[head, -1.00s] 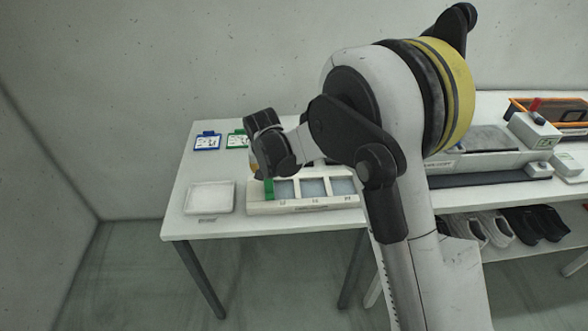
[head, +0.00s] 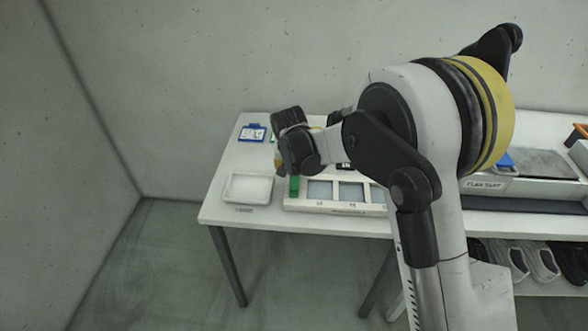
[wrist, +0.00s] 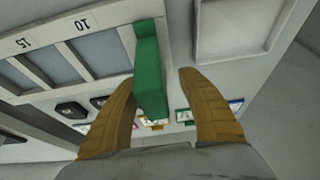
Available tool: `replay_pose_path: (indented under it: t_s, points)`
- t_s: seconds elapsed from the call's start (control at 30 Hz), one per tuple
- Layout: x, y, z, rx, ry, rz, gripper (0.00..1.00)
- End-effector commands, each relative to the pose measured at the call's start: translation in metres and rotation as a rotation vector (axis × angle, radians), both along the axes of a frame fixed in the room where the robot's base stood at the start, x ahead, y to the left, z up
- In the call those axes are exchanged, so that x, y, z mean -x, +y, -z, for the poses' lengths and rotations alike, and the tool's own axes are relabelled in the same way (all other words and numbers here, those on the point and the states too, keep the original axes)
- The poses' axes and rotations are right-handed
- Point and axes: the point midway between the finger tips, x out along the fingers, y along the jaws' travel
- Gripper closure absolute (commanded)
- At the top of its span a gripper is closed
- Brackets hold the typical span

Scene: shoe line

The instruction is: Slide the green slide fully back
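The green slide (head: 294,186) stands upright at the left end of the pale tray with windows (head: 345,209). In the wrist view the green slide (wrist: 149,75) shows as a long green block beside the windows. My gripper (head: 285,168) is over the slide's end of the tray, and its dark body hides part of the view behind. In the wrist view my gripper (wrist: 155,82) has its two tan fingers apart, one on each side of the green slide. A small gap shows at the right finger; I cannot tell whether the left finger touches.
A white empty dish (head: 248,188) stands left of the windowed tray. A blue-framed card (head: 252,132) lies behind it. My arm covers the table's middle. A grey-topped unit (head: 545,163) stands at right, and shoes (head: 541,262) lie on the shelf below.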

Motion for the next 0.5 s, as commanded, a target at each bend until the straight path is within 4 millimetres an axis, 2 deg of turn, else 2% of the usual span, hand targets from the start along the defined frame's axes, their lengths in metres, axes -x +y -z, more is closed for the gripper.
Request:
replay_pose_path:
  t_s: [0.17,0.27,0.5]
  points:
    - [0.001,-0.001,-0.002,0.001,0.0,0.0,0.53]
    - [0.004,-0.001,-0.011,0.001,0.0,0.0,0.53]
    - [0.025,0.0,-0.059,0.0,0.0,-0.001,0.53]
